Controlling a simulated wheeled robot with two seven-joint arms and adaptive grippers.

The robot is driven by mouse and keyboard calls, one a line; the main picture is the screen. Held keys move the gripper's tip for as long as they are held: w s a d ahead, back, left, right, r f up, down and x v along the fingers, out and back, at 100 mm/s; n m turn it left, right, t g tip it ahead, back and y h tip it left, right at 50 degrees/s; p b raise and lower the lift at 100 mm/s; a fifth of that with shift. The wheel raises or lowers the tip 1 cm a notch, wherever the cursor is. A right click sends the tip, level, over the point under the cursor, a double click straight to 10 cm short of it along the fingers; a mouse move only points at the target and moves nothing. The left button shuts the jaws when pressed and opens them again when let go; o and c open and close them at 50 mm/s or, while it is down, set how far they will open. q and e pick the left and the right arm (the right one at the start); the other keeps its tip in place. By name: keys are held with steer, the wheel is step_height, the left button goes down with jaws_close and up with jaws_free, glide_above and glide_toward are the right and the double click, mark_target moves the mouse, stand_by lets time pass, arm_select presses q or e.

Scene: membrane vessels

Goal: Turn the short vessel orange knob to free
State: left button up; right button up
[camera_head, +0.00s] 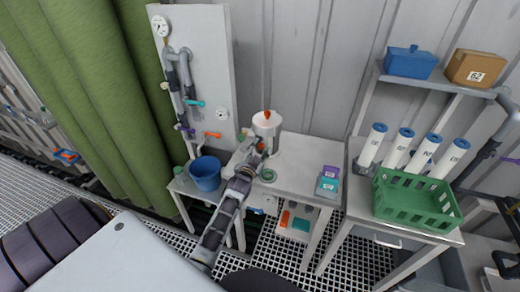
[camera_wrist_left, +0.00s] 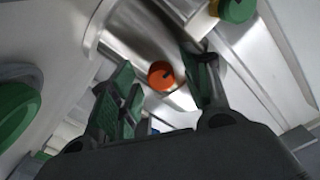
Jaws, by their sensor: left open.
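In the left wrist view, the orange knob (camera_wrist_left: 161,76), with a dark mark on its face, sits on a shiny metal vessel body (camera_wrist_left: 150,35). It lies between and beyond the green-padded fingers of my left gripper (camera_wrist_left: 163,88), which are spread apart. I see no finger touching it. In the head view, my left gripper (camera_head: 257,150) is at a white round vessel (camera_head: 266,127) on the middle table. An orange part (camera_head: 267,115) shows on its top; I cannot tell if it is the same knob. My right gripper is not in view.
A green knob (camera_wrist_left: 235,10) and a larger green cap (camera_wrist_left: 15,110) flank the fingers in the wrist view. A blue bucket (camera_head: 205,174) stands left of the vessel. A pipe panel (camera_head: 215,60) rises behind. A green crate (camera_head: 415,205) is on the right table.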

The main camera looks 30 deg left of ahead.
arm_select(q)
steer(key=shift+v, duration=5.65)
steer(key=shift+a, duration=0.1)
steer(key=shift+f, duration=0.1)
